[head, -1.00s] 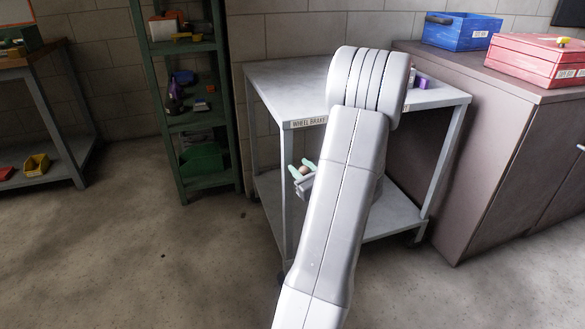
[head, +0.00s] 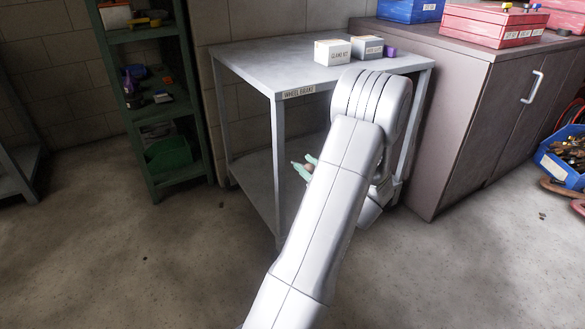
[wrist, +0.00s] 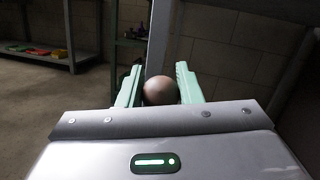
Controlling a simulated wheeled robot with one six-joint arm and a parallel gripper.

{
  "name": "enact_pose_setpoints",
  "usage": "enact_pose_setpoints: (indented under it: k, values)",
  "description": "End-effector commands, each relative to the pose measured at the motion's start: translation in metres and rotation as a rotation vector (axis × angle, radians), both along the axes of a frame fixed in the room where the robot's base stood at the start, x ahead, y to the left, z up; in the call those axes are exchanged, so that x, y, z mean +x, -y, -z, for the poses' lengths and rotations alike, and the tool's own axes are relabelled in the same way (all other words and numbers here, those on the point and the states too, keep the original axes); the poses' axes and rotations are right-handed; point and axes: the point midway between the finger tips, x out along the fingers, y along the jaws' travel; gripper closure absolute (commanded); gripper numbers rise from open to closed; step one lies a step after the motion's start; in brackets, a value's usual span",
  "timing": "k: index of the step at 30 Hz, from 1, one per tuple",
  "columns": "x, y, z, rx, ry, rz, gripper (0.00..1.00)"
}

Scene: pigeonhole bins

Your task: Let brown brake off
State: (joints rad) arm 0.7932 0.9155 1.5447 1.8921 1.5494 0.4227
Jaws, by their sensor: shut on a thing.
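A brown ball-shaped knob (wrist: 160,90) sits between the two pale green fingers of my gripper (wrist: 158,88) in the wrist view. The gripper is shut on it. In the head view my gripper (head: 307,165) shows small beside my forearm, with the brown knob (head: 309,167) between its fingers, in front of the grey trolley (head: 262,70). The trolley's front edge has a label (head: 298,92) that seems to read "WHEEL BRAKE". Any stem or lever under the knob is hidden, so I cannot tell what it is fixed to.
Two small boxes (head: 332,51) and a purple item (head: 390,52) stand on the trolley top. A brown cabinet (head: 460,110) with red and blue boxes is at right. A green shelf (head: 155,100) is at left. A blue bin (head: 562,160) stands far right. The floor in front is open.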

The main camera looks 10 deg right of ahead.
Motion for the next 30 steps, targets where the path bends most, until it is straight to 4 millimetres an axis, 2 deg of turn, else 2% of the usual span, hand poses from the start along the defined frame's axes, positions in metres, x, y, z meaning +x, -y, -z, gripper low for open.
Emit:
enact_pose_setpoints:
  k: [1,7,15,28,29,30]
  values:
    - [-0.003,0.004,0.009,0.013,0.028,-0.002,1.00]
    - [-0.002,0.009,0.017,0.045,0.127,-0.003,1.00]
    - [-0.001,0.011,0.021,0.065,0.190,-0.003,1.00]
    - [-0.002,0.011,0.020,0.068,0.200,-0.005,1.00]
    - [-0.002,0.011,0.020,0.068,0.200,-0.005,0.66]
    - [-0.002,0.011,0.020,0.068,0.200,-0.004,0.58]
